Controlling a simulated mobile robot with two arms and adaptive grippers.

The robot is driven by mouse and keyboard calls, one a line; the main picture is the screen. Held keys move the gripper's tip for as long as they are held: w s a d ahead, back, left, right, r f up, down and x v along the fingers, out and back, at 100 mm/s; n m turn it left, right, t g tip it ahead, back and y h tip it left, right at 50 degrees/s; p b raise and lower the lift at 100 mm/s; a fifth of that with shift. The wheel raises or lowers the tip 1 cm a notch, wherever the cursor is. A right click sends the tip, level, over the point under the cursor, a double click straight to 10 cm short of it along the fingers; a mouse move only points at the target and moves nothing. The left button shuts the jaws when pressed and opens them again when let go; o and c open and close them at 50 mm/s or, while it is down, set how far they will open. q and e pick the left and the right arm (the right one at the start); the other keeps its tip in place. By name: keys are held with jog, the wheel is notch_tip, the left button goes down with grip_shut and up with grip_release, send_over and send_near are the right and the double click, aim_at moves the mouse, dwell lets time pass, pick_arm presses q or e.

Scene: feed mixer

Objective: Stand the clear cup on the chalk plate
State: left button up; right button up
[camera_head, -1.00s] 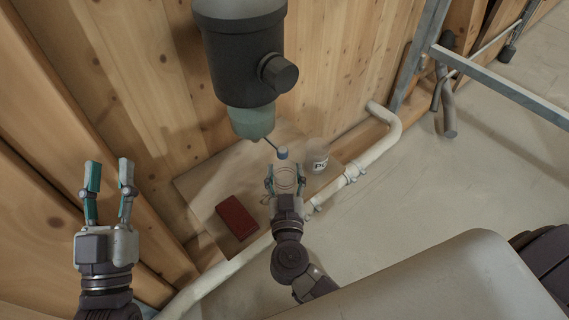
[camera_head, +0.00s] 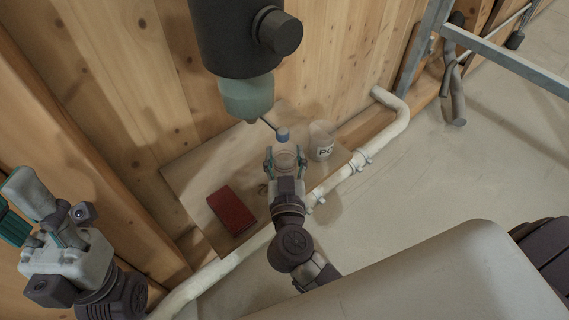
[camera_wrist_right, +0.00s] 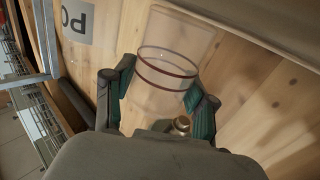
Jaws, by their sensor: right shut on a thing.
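The clear cup (camera_head: 284,160) is see-through with thin dark bands. My right gripper (camera_head: 285,163) is shut on it, with one teal finger on each side. In the right wrist view the clear cup (camera_wrist_right: 166,72) shows its brown bands between the two fingers (camera_wrist_right: 160,88). A pale shape with rounded corners lies behind the cup there; I cannot tell whether it is the chalk plate or the cup's own wall. I cannot pick out the chalk plate in the head view. My left gripper (camera_head: 20,208) is at the left edge, partly cut off, its fingers apart and empty.
A pale wooden board (camera_head: 195,178) bears a dark red box (camera_head: 231,210), a blue-capped item (camera_head: 283,134) behind the cup and a clear jar (camera_head: 321,141) lettered "PO" or "PC". A dark cylinder with a green nozzle (camera_head: 247,98) hangs above. A white pipe (camera_head: 330,184) runs along the front.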

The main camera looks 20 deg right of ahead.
jog(key=shift+f, duration=0.1)
dwell(0.3)
jog(key=o, duration=0.9)
jog(key=shift+f, duration=0.1)
jog(key=shift+o, duration=0.2)
